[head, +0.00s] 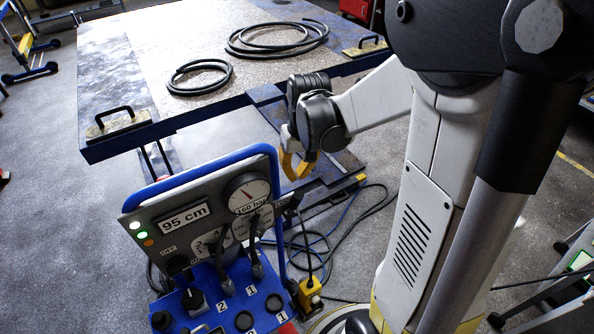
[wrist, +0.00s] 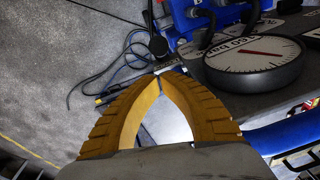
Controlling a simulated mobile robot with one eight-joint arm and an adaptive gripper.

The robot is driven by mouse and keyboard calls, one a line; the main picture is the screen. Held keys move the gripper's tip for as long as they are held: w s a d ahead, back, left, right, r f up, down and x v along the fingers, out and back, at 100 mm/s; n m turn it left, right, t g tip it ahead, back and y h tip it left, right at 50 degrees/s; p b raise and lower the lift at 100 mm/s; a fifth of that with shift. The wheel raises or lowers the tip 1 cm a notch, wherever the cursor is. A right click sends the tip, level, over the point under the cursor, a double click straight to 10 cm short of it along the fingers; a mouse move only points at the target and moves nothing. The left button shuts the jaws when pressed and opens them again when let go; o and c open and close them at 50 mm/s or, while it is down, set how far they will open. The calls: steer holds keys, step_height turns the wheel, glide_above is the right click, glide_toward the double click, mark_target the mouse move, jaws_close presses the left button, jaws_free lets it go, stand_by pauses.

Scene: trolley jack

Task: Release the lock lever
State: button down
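The control panel (head: 165,243) stands at the lower left of the head view. Two dark upright levers (head: 222,245) (head: 256,252) rise from its blue lower deck, near the labels 2 and 1. I cannot tell which part is the lock lever. My gripper (head: 297,177) is above and behind the panel's right side, apart from it, below the table edge. In the wrist view its yellow fingers (wrist: 158,80) curve together and their tips meet, with nothing held. The round pressure gauge (head: 248,193) also shows in the wrist view (wrist: 254,62), right of the fingers.
The blue-edged lift table (head: 150,60) carries coiled black hoses (head: 278,38). A blue tubular rail (head: 274,190) frames the panel, whose display (head: 184,219) reads 95 cm. Loose cables (head: 345,215) and a yellow box (head: 310,296) lie right of the panel. Open floor is at left.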

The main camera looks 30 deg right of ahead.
mark_target(294, 205)
steer(key=f, duration=0.1)
steer(key=f+b, duration=0.1)
steer(key=f, duration=0.3)
steer(key=shift+w+a+f+b, duration=0.15)
steer(key=shift+w+f+b, duration=0.05)
steer(key=shift+w+b, duration=0.15)
steer(key=shift+s+f+t, duration=0.1)
steer(key=shift+t, duration=0.2)
